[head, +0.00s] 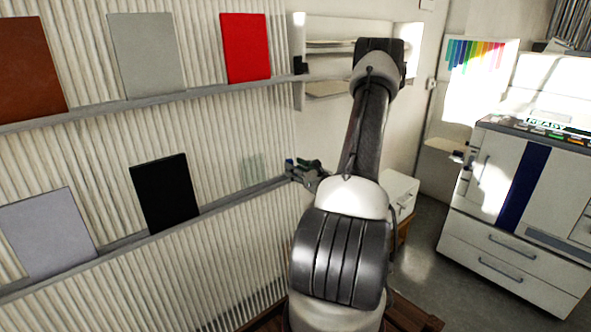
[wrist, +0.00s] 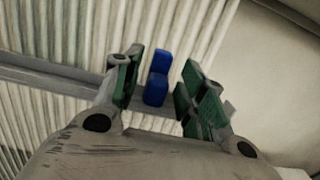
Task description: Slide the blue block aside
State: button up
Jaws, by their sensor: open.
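The blue block (wrist: 156,90) shows in the wrist view at the grey ledge, between the two green-padded fingers of my gripper (wrist: 164,66). It appears as two blue parts, one above the other; I cannot tell whether they are one piece. In the head view my gripper (head: 304,167) is at the right end of the lower ledge. I cannot make out the block there; the gripper and arm may hide it.
The lower ledge (head: 226,206) runs along a ribbed wall and carries a black panel (head: 165,193) and a lilac panel (head: 47,233). The upper ledge (head: 195,91) holds brown, grey and red panels. A large printer (head: 504,197) stands at right, with open floor before it.

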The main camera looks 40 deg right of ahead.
jog(key=shift+w, duration=0.25)
jog(key=shift+c, duration=0.5)
grip_shut()
jog(key=d, duration=0.7)
jog(key=shift+o, duration=0.5)
grip_release()
